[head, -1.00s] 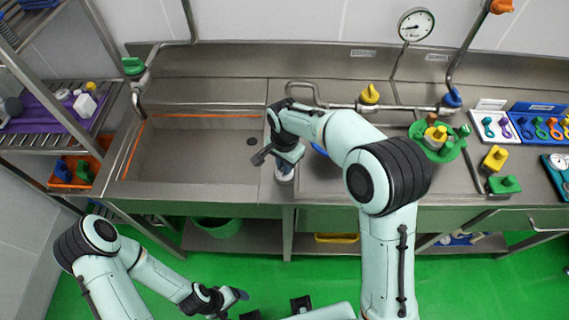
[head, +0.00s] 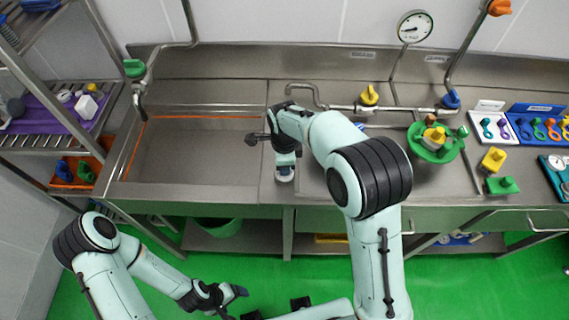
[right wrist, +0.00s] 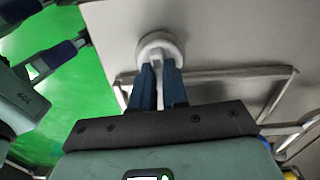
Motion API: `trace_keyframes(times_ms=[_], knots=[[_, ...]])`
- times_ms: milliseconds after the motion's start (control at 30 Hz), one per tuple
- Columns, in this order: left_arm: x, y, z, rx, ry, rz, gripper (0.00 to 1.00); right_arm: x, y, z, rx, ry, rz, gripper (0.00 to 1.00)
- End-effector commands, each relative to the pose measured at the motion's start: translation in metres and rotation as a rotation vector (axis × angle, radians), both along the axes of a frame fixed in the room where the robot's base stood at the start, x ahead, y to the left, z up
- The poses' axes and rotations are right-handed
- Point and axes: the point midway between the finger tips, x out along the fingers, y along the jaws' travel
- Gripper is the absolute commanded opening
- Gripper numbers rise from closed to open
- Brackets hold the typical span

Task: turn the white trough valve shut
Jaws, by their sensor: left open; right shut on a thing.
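The white trough valve (head: 284,178) is a small round white knob on the steel ledge at the front right of the trough (head: 195,165). It also shows in the right wrist view (right wrist: 173,41) as a white disc with a raised grip. My right gripper (head: 285,168) points down at it. In the right wrist view its two blue fingers (right wrist: 158,68) are shut on the raised grip, partly covering the knob. My left gripper (head: 243,291) is open and empty, low in front of the bench, far from the valve.
A green valve (head: 134,67) is at the back left, a yellow valve (head: 369,95) and a blue valve (head: 451,99) on the back pipe. A green tray (head: 421,149) with parts stands right of my right arm. The trough floor looks clear.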

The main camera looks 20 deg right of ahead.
Motion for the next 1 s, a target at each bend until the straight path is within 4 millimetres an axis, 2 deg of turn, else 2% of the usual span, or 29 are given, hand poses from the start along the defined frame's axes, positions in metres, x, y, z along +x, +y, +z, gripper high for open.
trace_keyframes(times_ms=[300,767,800,867,1000], knots=[[0.0025,0.0000,0.0032,0.000,-0.002,0.000,0.84,0.0011,0.0001,0.0013,-0.001,-0.004,-0.096,0.00],[0.0026,0.0000,0.0033,0.000,-0.003,0.000,0.84,0.0011,0.0001,0.0011,0.001,-0.004,-0.112,0.00],[0.0026,0.0000,0.0033,0.000,-0.003,0.000,0.84,0.0011,0.0001,0.0011,0.002,-0.004,-0.112,0.17],[0.0026,0.0000,0.0033,0.000,-0.003,0.000,0.84,0.0011,0.0001,0.0011,0.002,-0.004,-0.112,0.37],[0.0025,0.0000,0.0032,0.000,-0.003,0.000,0.84,0.0007,0.0000,0.0007,0.001,-0.003,-0.110,0.39]])
